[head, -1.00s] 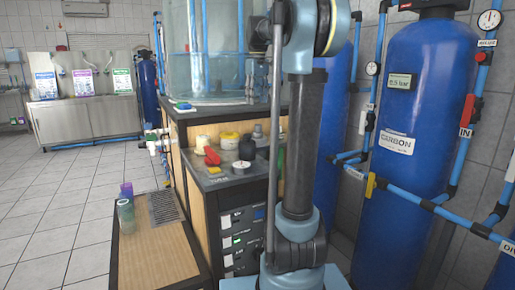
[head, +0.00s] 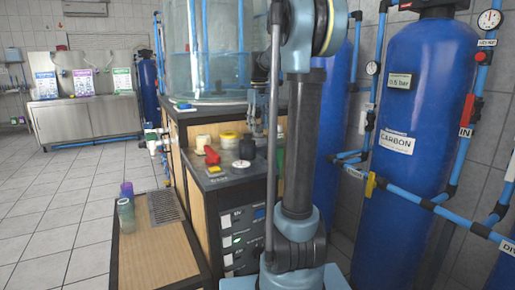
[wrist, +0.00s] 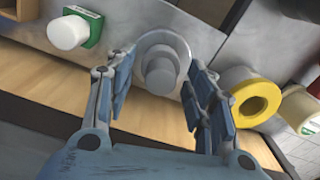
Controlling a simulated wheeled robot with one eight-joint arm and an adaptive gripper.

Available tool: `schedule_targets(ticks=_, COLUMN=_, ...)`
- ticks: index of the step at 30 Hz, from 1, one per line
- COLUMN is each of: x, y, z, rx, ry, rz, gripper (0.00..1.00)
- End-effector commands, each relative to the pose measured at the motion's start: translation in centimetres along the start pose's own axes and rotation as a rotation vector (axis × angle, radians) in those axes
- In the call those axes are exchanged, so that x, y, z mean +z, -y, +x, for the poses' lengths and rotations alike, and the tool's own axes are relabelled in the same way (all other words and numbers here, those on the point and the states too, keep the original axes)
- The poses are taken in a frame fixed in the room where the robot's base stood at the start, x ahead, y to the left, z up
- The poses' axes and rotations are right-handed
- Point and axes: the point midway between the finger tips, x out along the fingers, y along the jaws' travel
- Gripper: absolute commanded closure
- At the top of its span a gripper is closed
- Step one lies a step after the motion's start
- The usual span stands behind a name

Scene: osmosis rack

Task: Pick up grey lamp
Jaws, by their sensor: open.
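The grey lamp (wrist: 161,66), a round stub on a wider pale disc, sits on a metal surface in the wrist view. My gripper (wrist: 156,76) is open, with one finger on each side of the lamp. From this angle I cannot tell whether either finger touches it. The lamp is hard to make out there.
A yellow ring-shaped item (wrist: 256,95) is close beside the right finger. A white cylinder on a green base (wrist: 70,32) is left of the lamp. Blue tanks (head: 415,110) stand at right.

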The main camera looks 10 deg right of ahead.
Motion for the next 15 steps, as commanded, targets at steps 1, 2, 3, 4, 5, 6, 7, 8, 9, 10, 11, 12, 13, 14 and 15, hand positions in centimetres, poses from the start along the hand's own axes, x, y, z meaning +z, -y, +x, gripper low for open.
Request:
schedule_targets(ticks=1, x=-0.01, y=0.0, z=0.27, rx=0.0, ry=0.0, rz=0.0, gripper=0.51)
schedule_targets(ticks=2, x=-0.01, y=0.01, z=0.34, rx=0.0, ry=0.0, rz=0.0, gripper=0.51)
schedule_targets(ticks=3, x=-0.01, y=0.01, z=0.4, rx=0.0, ry=0.0, rz=0.0, gripper=0.51)
schedule_targets(ticks=4, x=-0.01, y=0.02, z=0.41, rx=0.0, ry=0.0, rz=0.0, gripper=0.51)
schedule_targets(ticks=5, x=-0.01, y=0.02, z=0.41, rx=0.0, ry=0.0, rz=0.0, gripper=0.51)
schedule_targets(ticks=6, x=-0.01, y=0.02, z=0.4, rx=0.0, ry=0.0, rz=0.0, gripper=0.51)
schedule_targets(ticks=7, x=-0.02, y=0.02, z=0.39, rx=0.0, ry=0.0, rz=0.0, gripper=0.51)
schedule_targets(ticks=8, x=-0.02, y=0.02, z=0.39, rx=0.0, ry=0.0, rz=0.0, gripper=0.51)
schedule_targets(ticks=9, x=-0.02, y=0.03, z=0.39, rx=0.0, ry=0.0, rz=0.0, gripper=0.55)
schedule_targets(ticks=10, x=-0.02, y=0.03, z=0.39, rx=0.0, ry=0.0, rz=0.0, gripper=0.62)
schedule_targets(ticks=11, x=-0.02, y=0.03, z=0.39, rx=0.0, ry=0.0, rz=0.0, gripper=0.69)
schedule_targets(ticks=12, x=-0.03, y=0.04, z=0.39, rx=0.0, ry=0.0, rz=0.0, gripper=0.78)
schedule_targets(ticks=13, x=-0.03, y=0.05, z=0.39, rx=0.0, ry=0.0, rz=-0.001, gripper=0.84)
schedule_targets(ticks=14, x=-0.04, y=0.05, z=0.38, rx=0.0, ry=0.0, rz=-0.001, gripper=0.89)
schedule_targets(ticks=15, x=-0.04, y=0.06, z=0.38, rx=0.0, ry=0.0, rz=-0.001, gripper=0.89)
